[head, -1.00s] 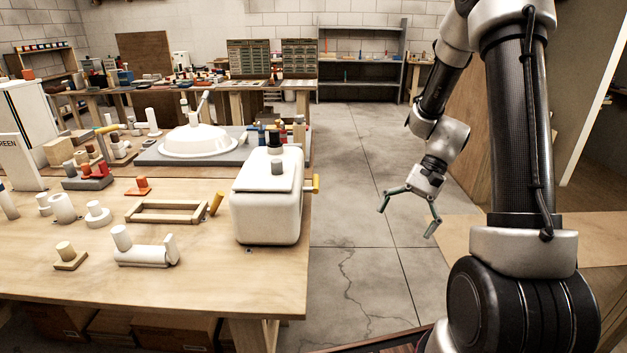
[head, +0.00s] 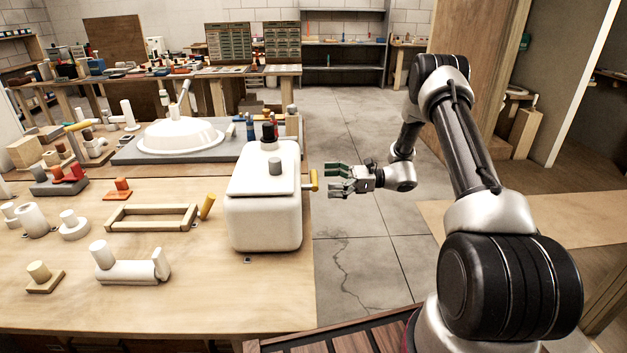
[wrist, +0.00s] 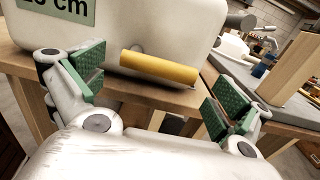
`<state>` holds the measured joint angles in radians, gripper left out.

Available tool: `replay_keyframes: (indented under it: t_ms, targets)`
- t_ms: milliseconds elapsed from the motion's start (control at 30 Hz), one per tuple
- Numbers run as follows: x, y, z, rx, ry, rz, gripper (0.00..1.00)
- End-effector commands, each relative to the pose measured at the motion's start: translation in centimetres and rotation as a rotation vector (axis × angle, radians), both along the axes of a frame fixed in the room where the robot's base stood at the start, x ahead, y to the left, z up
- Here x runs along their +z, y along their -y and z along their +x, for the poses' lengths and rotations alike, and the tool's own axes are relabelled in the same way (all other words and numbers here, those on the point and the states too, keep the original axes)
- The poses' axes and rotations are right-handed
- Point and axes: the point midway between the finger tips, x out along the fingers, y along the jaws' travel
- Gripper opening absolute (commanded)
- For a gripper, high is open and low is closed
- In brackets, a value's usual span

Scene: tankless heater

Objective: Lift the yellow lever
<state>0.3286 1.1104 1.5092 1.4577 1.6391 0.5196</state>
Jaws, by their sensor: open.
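The yellow lever (head: 314,180) sticks out from the right side of a white tank-shaped heater (head: 265,215) at the table's right edge. In the wrist view the yellow lever (wrist: 159,67) lies nearly level across the heater's white face (wrist: 165,30). My gripper (head: 338,180) is just right of the lever in the head view, pointing at it. In the wrist view my open gripper (wrist: 150,95) has its green-padded fingers spread to either side of the lever, with the lever ahead between them. No contact shows.
The heater stands on a wooden table (head: 200,290) with several white and wooden parts. A white domed basin (head: 180,137) on a grey slab is behind it. The floor (head: 350,240) right of the table is clear.

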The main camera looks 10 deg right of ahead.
Motion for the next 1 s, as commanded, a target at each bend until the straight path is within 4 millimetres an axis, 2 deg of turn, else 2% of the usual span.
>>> replay_keyframes:
  t_ms: [100, 300, 633, 933, 1000]
  targets:
    - [0.0, -2.1, 0.3, 0.003, 0.0, -0.002, 1.0]
    - [-0.1, -4.2, 0.8, 0.001, 0.0, -0.002, 1.0]
    - [0.0, -4.6, 0.9, 0.0, 0.0, -0.003, 0.98]
    - [0.0, -4.6, 0.9, 0.0, 0.0, -0.003, 0.44]
    - [0.0, -4.6, 0.9, 0.0, 0.001, -0.003, 0.43]
